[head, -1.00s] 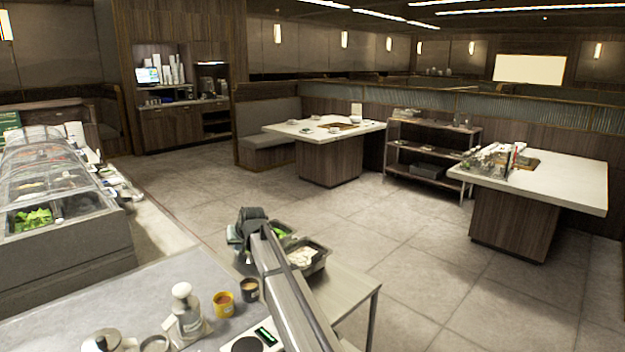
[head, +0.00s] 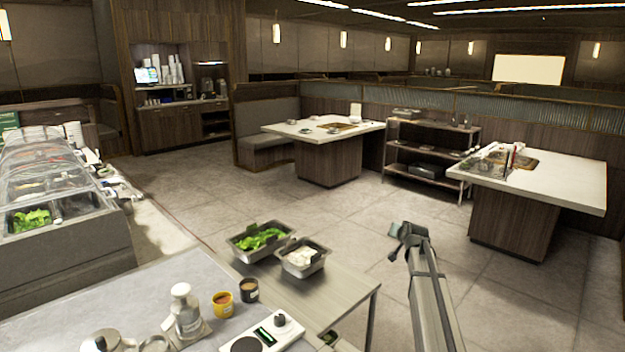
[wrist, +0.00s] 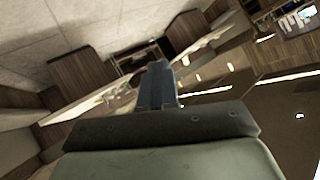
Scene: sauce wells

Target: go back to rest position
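My gripper (head: 396,230) is raised over the open floor at the right of the near counter, at the end of my arm. In the wrist view its fingers (wrist: 156,86) are together in the middle of the hand, with nothing seen between them. It is clear of the counter items. A tray of green leaves (head: 238,252) and a tray of white pieces (head: 304,272) sit at the near table's back edge. A yellow cup of red sauce (head: 222,304) and a dark cup (head: 249,291) stand on the grey counter.
A white pump bottle (head: 184,312) and a scale (head: 268,336) stand on the counter. A glass-covered food case (head: 62,240) is at left. A shelf cart (head: 428,165) and two white-topped tables (head: 330,128) (head: 570,180) stand further back. The floor between is clear.

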